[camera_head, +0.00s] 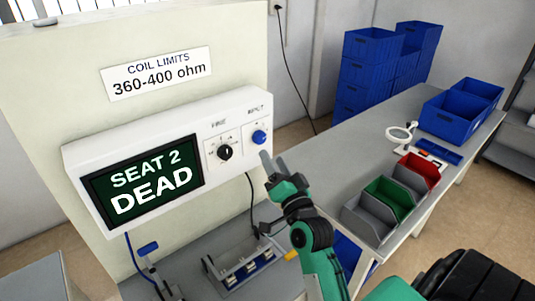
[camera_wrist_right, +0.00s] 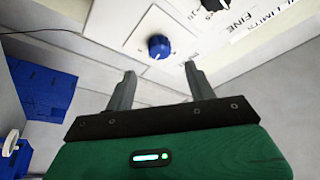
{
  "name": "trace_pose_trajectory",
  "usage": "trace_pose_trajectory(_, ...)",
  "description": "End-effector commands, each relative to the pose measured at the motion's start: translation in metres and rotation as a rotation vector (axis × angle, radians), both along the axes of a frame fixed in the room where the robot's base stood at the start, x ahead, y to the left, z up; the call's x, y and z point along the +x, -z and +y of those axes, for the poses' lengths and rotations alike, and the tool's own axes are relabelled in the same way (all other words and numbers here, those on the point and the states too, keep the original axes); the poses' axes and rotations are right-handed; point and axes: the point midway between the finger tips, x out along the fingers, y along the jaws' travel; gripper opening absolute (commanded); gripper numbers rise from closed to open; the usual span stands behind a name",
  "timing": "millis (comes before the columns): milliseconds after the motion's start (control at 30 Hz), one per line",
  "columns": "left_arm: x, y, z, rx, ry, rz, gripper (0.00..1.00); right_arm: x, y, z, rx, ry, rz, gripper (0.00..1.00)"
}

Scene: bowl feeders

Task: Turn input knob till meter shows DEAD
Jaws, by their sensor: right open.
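The white meter box (camera_head: 80,152) is on the cream panel, and its dark display (camera_head: 146,184) reads "SEAT 2 DEAD". My right gripper (camera_head: 268,165) is open and empty, just below and right of the blue knob. In the right wrist view the blue knob (camera_wrist_right: 159,46) lies ahead of the spread fingers (camera_wrist_right: 158,78), apart from them. The black knob (camera_wrist_right: 213,4) is at the top edge. My left gripper is not in view.
A sign (camera_head: 157,74) above the meter reads "COIL LIMITS 360-400 ohm". Below it stands a metal fixture (camera_head: 240,268). The bench (camera_head: 340,165) carries grey, green (camera_head: 390,198) and red bins (camera_head: 418,172), and a magnifier (camera_head: 398,134). Blue crates (camera_head: 368,75) are stacked behind.

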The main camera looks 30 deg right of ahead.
Motion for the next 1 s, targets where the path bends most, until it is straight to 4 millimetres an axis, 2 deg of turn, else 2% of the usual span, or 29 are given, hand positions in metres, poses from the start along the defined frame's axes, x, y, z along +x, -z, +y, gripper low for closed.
trace_pose_trajectory(33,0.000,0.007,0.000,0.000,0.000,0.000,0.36,-0.011,0.007,0.002,-0.001,0.000,0.002,0.55)
trace_pose_trajectory(200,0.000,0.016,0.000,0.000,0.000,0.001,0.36,-0.038,0.014,0.007,0.000,0.000,0.000,0.55)
trace_pose_trajectory(400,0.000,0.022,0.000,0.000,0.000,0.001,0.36,-0.056,0.018,0.011,0.001,0.000,0.000,0.55)
trace_pose_trajectory(600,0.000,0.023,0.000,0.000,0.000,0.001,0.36,-0.062,0.019,0.012,0.001,-0.001,-0.001,0.55)
trace_pose_trajectory(1000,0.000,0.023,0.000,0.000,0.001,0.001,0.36,-0.062,0.018,0.012,0.001,0.000,-0.002,0.55)
